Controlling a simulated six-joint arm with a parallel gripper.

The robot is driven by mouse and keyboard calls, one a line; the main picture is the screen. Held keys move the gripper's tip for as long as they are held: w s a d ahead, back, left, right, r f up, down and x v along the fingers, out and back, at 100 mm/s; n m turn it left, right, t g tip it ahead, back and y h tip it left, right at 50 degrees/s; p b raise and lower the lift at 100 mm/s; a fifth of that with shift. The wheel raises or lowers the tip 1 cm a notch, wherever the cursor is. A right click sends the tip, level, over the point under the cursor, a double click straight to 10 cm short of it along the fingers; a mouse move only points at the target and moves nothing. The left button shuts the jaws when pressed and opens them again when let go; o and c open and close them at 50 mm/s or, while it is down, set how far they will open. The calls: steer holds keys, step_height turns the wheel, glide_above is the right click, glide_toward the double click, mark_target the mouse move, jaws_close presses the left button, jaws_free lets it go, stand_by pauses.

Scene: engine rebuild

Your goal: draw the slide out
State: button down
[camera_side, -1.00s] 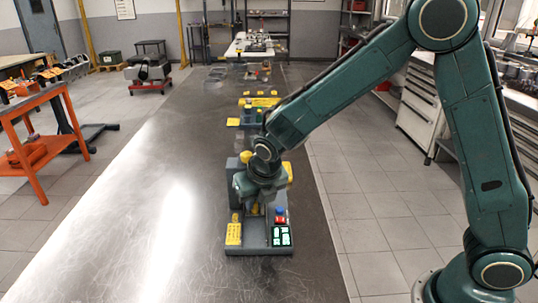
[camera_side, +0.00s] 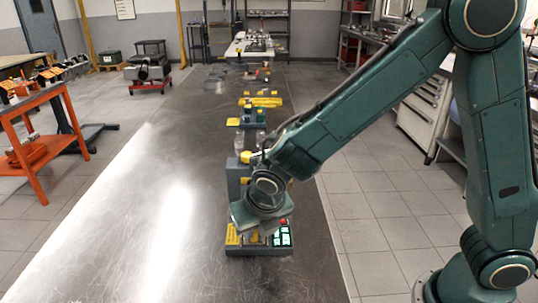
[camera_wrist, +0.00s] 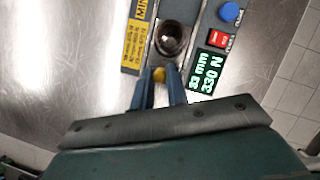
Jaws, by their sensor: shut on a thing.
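My gripper (camera_wrist: 159,72) is at the front end of a grey test unit (camera_side: 262,251). In the wrist view its two blue-grey fingers are shut on a small yellow piece (camera_wrist: 159,75), likely the slide's handle. A dark glossy round part (camera_wrist: 170,40) sits in the unit just beyond the fingertips. A yellow label (camera_wrist: 136,42) is on its left, and a green lit display (camera_wrist: 206,72) on its right. In the side view my wrist hides the fingers and most of the slide, so I cannot tell how far it stands out.
A blue button (camera_wrist: 229,11) and a red switch (camera_wrist: 218,38) sit beside the display. Another unit with yellow parts (camera_side: 246,118) stands farther along the metal bench (camera_side: 130,210). The bench is clear to the left and in front.

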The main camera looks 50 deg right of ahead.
steer(key=shift+s+a, duration=0.15)
steer(key=shift+a, duration=0.1)
steer(key=c, duration=1.5)
jaws_free()
steer(key=shift+o, duration=0.6)
steer(key=shift+d, duration=0.1)
steer(key=v, duration=1.3)
steer(key=shift+r, duration=0.4)
